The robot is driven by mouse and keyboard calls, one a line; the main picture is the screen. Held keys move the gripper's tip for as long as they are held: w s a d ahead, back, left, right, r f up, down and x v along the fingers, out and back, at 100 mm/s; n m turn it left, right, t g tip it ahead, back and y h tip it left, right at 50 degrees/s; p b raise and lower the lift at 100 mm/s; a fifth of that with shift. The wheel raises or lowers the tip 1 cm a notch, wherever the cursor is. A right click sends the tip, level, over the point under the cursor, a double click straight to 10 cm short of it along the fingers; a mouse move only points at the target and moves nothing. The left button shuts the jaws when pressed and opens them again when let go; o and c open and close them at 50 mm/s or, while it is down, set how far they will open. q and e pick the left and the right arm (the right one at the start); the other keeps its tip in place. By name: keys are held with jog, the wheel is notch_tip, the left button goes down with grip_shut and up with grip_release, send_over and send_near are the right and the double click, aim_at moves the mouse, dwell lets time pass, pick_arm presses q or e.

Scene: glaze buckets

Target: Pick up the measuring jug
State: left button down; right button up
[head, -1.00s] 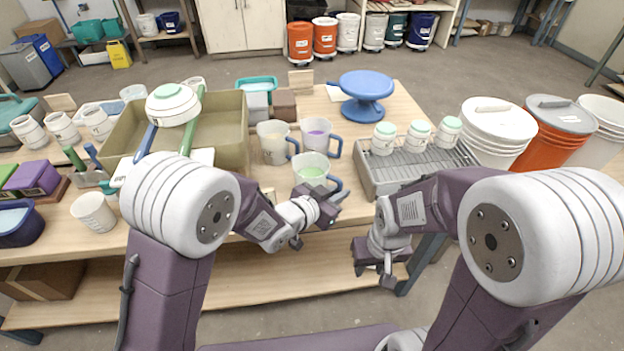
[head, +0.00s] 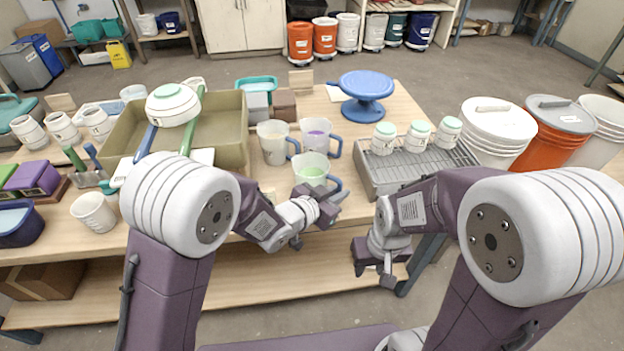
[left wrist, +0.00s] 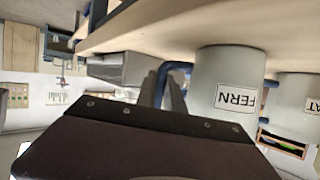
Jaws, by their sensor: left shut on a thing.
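The measuring jug with green glaze (head: 313,174) stands upright near the front edge of the workbench, its blue handle (head: 335,184) on the right. In the left wrist view it is a pale jug labelled FERN (left wrist: 228,80), appearing upside down. My left gripper (head: 331,196) is shut on the blue handle (left wrist: 166,78). The fingers partly hide the handle. The jug appears to rest on the bench. My right gripper (head: 376,272) hangs low in front of the bench, away from the jugs; its finger gap is unclear.
Two more jugs, one with purple glaze (head: 316,138) and one pale (head: 273,143), stand close behind. A grey rack tray (head: 375,190) with lidded jars is to the right. A large olive tray (head: 232,143) is to the left. A blue turntable (head: 366,90) stands at the back.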

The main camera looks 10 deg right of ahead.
aim_at(341, 184)
dwell(0.6)
pick_arm(q)
jog(key=shift+r+p, duration=0.65)
jog(key=shift+r, duration=1.3)
jog(key=shift+s+d+r, duration=0.1)
jog(key=shift+s+r, duration=0.1)
jog(key=shift+r, duration=0.1)
jog(key=s+r, duration=0.3)
jog(key=s, duration=0.2)
jog(key=s+d+r+p, duration=0.1)
jog(key=s+r, duration=0.2)
jog(key=s, duration=0.3)
jog(key=shift+d+r, duration=0.25)
jog(key=shift+r, duration=0.15)
